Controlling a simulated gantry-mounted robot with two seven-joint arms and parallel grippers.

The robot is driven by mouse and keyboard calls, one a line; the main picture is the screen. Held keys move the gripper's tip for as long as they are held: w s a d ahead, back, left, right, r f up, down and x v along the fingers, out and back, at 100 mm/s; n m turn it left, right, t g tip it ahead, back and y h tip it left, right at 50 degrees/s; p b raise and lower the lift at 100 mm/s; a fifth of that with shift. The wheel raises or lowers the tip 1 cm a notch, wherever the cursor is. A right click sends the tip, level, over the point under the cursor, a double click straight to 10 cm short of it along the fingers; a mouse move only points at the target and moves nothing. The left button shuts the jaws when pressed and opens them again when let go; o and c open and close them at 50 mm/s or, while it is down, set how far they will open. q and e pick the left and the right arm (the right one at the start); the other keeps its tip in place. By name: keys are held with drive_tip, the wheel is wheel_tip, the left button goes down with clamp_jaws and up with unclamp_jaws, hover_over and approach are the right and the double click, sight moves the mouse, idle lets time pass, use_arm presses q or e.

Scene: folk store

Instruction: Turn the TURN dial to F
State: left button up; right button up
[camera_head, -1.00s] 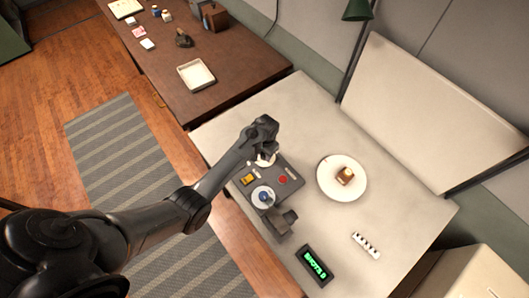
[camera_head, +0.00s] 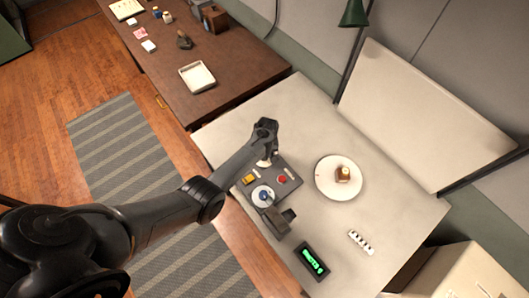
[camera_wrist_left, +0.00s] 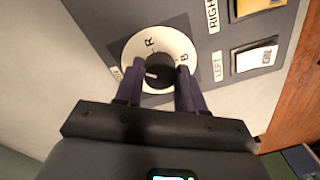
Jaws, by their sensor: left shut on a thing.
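A dark control panel (camera_head: 276,176) stands on the pale table. In the left wrist view, a white dial ring (camera_wrist_left: 166,36) shows the letters R and B; its lower part is hidden by my fingers. A black knob (camera_wrist_left: 158,84) with a white mark sits at its centre. My left gripper (camera_wrist_left: 160,72) is over this dial, with one finger on each side of the knob, shut on it. In the head view, my left gripper (camera_head: 266,146) covers most of the dial at the panel's far end. My right gripper is not in view.
The panel also carries a yellow switch (camera_head: 250,178), a red button (camera_head: 282,179) and a blue-centred dial (camera_head: 263,195).

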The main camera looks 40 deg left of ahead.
use_arm(q)
drive_tip(key=n, duration=0.3)
drive_tip(key=shift+n, duration=0.3)
drive_tip(key=n, duration=0.4)
drive_tip(key=shift+n, duration=0.4)
drive_tip(key=o, duration=1)
drive_tip(key=shift+a, duration=0.1)
drive_tip(key=shift+o, duration=0.2)
